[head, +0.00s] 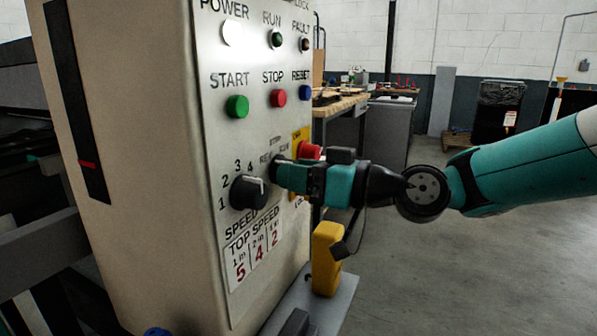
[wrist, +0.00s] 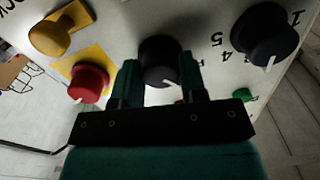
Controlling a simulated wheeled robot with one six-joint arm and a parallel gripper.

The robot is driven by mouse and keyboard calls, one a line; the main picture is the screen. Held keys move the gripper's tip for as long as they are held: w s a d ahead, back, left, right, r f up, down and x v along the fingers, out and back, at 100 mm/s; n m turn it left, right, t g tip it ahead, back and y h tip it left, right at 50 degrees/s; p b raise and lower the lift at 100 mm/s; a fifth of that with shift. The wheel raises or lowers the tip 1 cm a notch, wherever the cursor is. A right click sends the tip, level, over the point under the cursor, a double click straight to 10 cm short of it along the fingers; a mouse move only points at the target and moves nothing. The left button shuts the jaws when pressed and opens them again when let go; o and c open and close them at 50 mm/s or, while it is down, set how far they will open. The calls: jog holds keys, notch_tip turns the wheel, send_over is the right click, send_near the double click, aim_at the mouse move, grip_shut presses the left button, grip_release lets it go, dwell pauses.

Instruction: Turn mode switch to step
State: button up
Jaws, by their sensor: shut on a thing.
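The mode switch (wrist: 160,58) is a black round knob with a white pointer mark, in the middle of the wrist view between my gripper's fingers. My gripper (wrist: 160,88) is shut on this knob, one finger on each side. In the head view my gripper (head: 290,177) reaches the panel from the right and largely hides the knob. Small labels, including one that appears to read STEP, show just above it, partly covered. Which label the pointer meets cannot be told.
The speed knob (head: 249,192) sits left of my gripper, close by. A red emergency button (head: 309,151) on a yellow plate is just behind it. Green start (head: 237,106), red stop (head: 278,98) and blue reset (head: 306,93) buttons are above. Open floor lies right.

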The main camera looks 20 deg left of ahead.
jog(key=shift+m+p, duration=1.5)
jog(key=shift+m, duration=2)
jog(key=o, duration=0.9)
